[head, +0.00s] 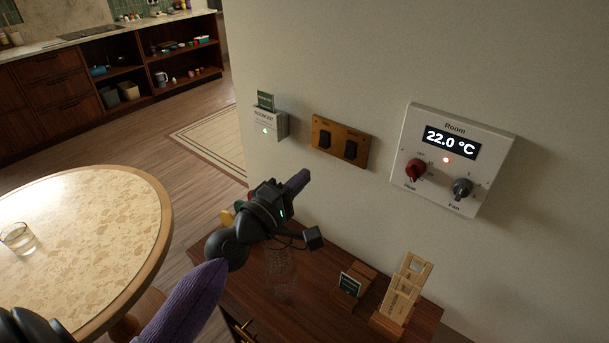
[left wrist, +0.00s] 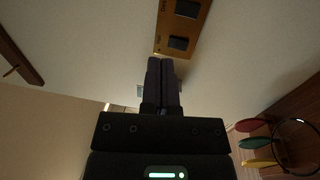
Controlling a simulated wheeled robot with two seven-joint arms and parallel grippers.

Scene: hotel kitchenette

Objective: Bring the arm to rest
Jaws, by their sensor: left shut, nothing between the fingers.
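My left gripper (head: 300,180) is shut and empty, its purple-grey fingers held above the wooden cabinet and in front of the wall. In the left wrist view its closed fingers (left wrist: 160,68) point up the picture. In the head view they point toward the wall, below the wooden switch plate (head: 341,142) and apart from it. The switch plate, with two dark rockers, also shows at the top of the left wrist view (left wrist: 185,28). My right gripper is in neither view.
A thermostat (head: 496,145) reading 22.0 °C and a card slot box (head: 265,122) are on the wall. The cabinet (head: 245,288) below carries a wire holder (head: 281,275), a small sign (head: 349,285) and a wooden card stand (head: 405,290). A round table (head: 150,255) with a glass (head: 17,238) stands left.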

